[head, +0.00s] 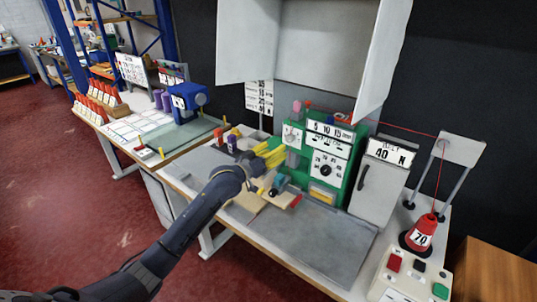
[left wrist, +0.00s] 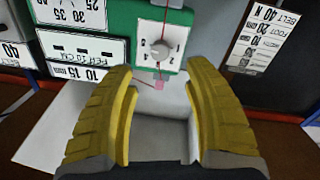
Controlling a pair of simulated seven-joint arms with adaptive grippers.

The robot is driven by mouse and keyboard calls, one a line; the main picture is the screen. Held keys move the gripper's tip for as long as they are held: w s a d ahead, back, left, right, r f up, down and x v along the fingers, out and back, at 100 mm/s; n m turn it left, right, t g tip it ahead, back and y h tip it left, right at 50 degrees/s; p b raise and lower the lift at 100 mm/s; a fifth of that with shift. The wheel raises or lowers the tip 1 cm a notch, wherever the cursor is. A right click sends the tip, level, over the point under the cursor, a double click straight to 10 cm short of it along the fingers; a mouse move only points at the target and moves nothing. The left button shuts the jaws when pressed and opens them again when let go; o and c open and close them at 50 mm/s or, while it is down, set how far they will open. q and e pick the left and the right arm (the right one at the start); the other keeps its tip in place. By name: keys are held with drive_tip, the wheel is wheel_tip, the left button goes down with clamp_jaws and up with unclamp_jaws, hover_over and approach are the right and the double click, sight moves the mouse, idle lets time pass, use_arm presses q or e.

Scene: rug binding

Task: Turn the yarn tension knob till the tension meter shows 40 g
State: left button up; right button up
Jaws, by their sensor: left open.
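A green machine (head: 346,185) stands at the back of the bench. A pale knob (head: 291,135) with a pointer sits on a small numbered white plate at its upper left; it also shows in the left wrist view (left wrist: 160,50). My left gripper (head: 272,152) has yellow fingers, spread open and empty, just in front of the knob and apart from it. In the left wrist view the knob lies beyond the gap between the fingertips (left wrist: 160,82). A round dial (head: 326,170) is on the machine's lower panel. I cannot make out a gram reading. My right gripper is out of view.
Red yarn runs from a red cone marked 70 (head: 421,235) over a post (head: 462,148) to the machine. A grey box marked BELT 40 N (head: 378,185) stands beside the machine. Small tools lie under my left gripper. The grey mat (head: 310,240) in front is clear.

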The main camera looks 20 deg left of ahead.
use_arm(q)
drive_tip(key=shift+v, duration=1.4)
